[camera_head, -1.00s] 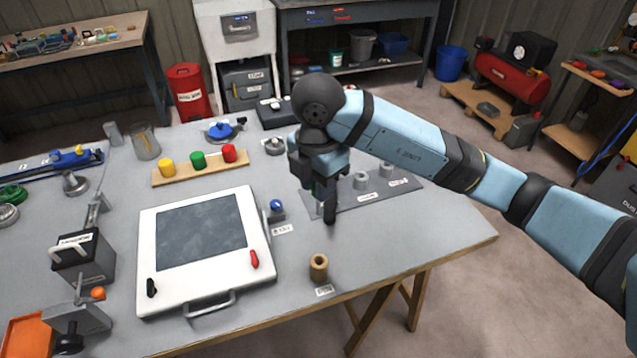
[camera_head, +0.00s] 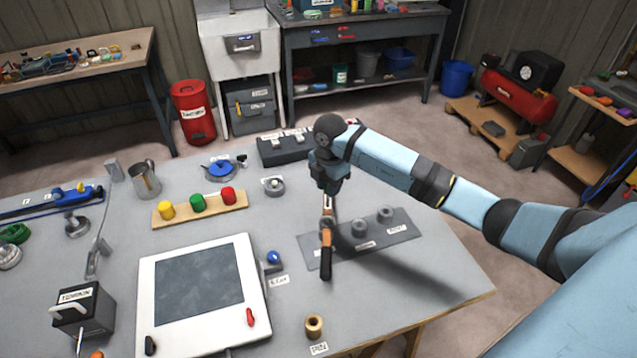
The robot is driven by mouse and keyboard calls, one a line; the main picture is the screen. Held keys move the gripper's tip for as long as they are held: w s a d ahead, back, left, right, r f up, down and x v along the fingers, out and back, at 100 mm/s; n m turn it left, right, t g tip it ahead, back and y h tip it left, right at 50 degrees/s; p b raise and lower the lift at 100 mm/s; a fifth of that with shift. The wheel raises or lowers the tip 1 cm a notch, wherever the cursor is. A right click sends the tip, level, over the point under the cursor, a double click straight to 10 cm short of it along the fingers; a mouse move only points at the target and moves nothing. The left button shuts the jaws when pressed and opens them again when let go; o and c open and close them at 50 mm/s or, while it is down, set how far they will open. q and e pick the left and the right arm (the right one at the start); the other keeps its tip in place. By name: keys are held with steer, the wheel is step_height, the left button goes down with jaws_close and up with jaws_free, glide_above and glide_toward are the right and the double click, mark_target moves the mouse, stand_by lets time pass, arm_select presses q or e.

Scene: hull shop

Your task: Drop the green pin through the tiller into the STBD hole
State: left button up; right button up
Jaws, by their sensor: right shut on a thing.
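My right gripper (camera_head: 328,201) is shut, pointing down over the far part of the tiller (camera_head: 326,250). The tiller is a slim bar, orange-brown with a black grip, its grip toward the table's front. The green pin cannot be made out at the fingers; the jaws hide what they hold. The grey plate (camera_head: 312,252) carries round sockets, with a middle one (camera_head: 359,228) and a right one (camera_head: 385,214) clear of the tiller. The tiller covers the left position. I cannot read which label is STBD. My left gripper is out of view.
A tan ring-shaped holder (camera_head: 314,326), with an open top, stands near the front edge. A white framed panel (camera_head: 152,265), a blue knob (camera_head: 273,257) and a wooden strip (camera_head: 236,204) with yellow, green and red pieces lie left. The tabletop right of the plate is clear.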

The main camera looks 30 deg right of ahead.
mark_target(328, 202)
steer(key=shift+s+a+f+b, duration=0.1)
steer(key=shift+f+b, duration=0.3)
steer(key=shift+f, duration=0.15)
steer(key=shift+f+b, duration=1.15)
steer(key=shift+f, duration=0.45)
steer(key=shift+f, duration=0.4)
steer(key=shift+f, duration=0.25)
steer(key=shift+f, duration=0.25)
steer(key=shift+f+b, duration=1.6)
steer(key=shift+f, duration=1.05)
stand_by(1.0)
